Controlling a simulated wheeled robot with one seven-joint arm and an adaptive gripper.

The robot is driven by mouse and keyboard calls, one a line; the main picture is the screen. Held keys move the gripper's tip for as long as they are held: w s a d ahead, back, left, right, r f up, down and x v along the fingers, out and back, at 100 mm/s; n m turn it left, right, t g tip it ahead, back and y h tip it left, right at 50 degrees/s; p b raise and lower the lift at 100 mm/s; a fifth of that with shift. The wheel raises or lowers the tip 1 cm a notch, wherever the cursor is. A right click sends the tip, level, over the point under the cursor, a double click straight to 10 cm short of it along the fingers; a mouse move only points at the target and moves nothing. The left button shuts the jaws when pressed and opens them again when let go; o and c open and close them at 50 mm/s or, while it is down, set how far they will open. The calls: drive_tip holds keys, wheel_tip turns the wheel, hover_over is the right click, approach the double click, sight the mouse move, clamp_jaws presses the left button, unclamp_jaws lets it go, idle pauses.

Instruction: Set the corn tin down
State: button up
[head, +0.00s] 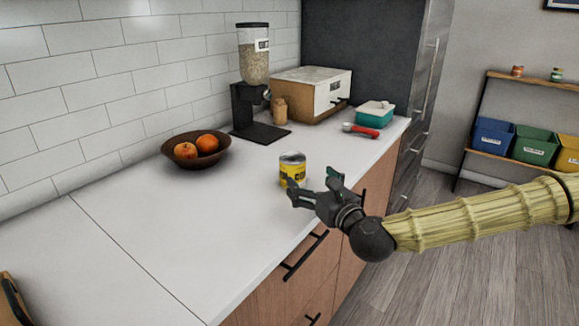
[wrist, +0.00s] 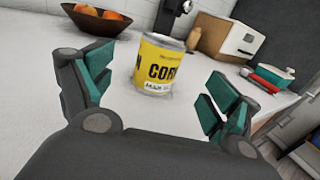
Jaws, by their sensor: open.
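The corn tin (head: 292,167) is a yellow can with a grey metal top. It stands upright on the white counter (head: 225,220) near its front edge. In the wrist view the corn tin (wrist: 158,64) shows its "CORN" label, ahead of and between my spread fingers. My gripper (head: 312,188) is open and empty, just on the near side of the tin. In the wrist view my gripper (wrist: 155,90) has a finger on each side with clear gaps to the tin. The tin's back is hidden.
A brown bowl (head: 168,152) with orange fruit stands by the tiled wall. A cereal dispenser (head: 253,65), a small jar (head: 279,110), a box-like appliance (head: 305,93), a teal container (head: 374,116) and a red-handled tool (head: 362,131) stand farther back.

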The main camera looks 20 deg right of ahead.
sight(299, 169)
drive_tip(key=shift+w+a+r, duration=0.15)
drive_tip(key=shift+w, duration=0.25)
drive_tip(key=w, duration=0.3)
drive_tip(key=shift+w+a, duration=0.1)
drive_tip(key=shift+w, duration=0.15)
drive_tip(key=shift+w+a, duration=0.1)
drive_tip(key=shift+w, duration=0.1)
drive_tip(key=shift+w+a+f+p, duration=0.1)
drive_tip(key=shift+w+a+p, duration=0.05)
drive_tip(key=shift+w, duration=0.7)
drive_tip(key=shift+w+a+f+p, duration=0.1)
drive_tip(key=shift+w+a+p, duration=0.1)
drive_tip(key=shift+w, duration=0.6)
drive_tip(key=shift+w+a+f+p, duration=0.1)
drive_tip(key=shift+w+a+p, duration=0.05)
drive_tip(key=shift+w, duration=0.7)
drive_tip(key=shift+r, duration=0.1)
drive_tip(key=c, duration=1.5)
drive_tip(key=shift+r, duration=0.1)
